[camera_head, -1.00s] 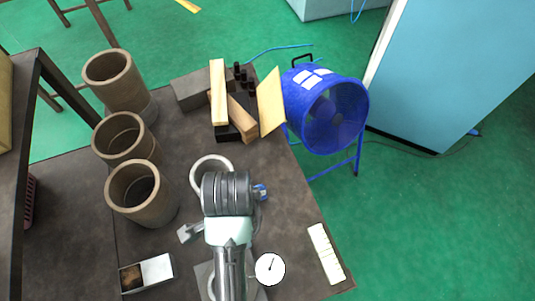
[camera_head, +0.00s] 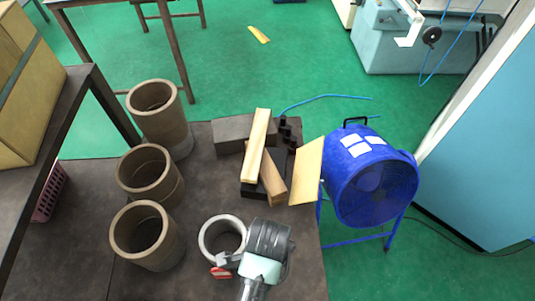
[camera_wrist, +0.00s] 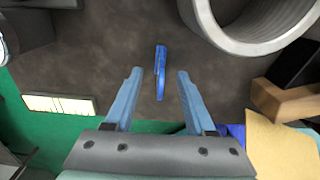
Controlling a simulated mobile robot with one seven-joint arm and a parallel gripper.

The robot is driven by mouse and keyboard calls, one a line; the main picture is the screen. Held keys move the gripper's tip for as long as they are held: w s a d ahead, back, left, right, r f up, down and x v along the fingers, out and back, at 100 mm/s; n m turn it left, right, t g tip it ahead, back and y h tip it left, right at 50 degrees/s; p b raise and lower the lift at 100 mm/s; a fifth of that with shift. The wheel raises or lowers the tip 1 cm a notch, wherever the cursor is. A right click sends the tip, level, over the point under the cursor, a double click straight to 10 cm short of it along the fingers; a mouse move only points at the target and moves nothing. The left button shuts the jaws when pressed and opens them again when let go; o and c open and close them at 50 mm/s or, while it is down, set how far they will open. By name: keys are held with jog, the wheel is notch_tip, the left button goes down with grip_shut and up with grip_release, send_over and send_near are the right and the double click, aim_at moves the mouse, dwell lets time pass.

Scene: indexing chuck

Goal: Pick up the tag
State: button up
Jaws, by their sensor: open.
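A small, narrow blue piece that looks like the tag (camera_wrist: 160,72) is on the dark tabletop in the wrist view, its long side running away from me. My gripper (camera_wrist: 160,78) is open, with one light-blue finger on each side of the tag in the picture. Gaps show on both sides, and I cannot tell how far the fingertips are above the table. In the head view my wrist covers the fingertips, and the tag is not visible there.
A pale ring (camera_head: 222,240) stands close by, also in the wrist view (camera_wrist: 262,42). Three brown cylinders (camera_head: 148,235) stand to the left. Wooden blocks (camera_head: 257,145) lie behind. A blue fan (camera_head: 370,175) stands right of the table. A pale slab (camera_wrist: 60,104) lies near the table edge.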

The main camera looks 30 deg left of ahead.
notch_tip(320, 180, down, 5)
jog(key=shift+s+a+f, duration=0.1)
jog(key=shift+a, duration=0.05)
jog(key=shift+c, duration=0.3)
grip_shut()
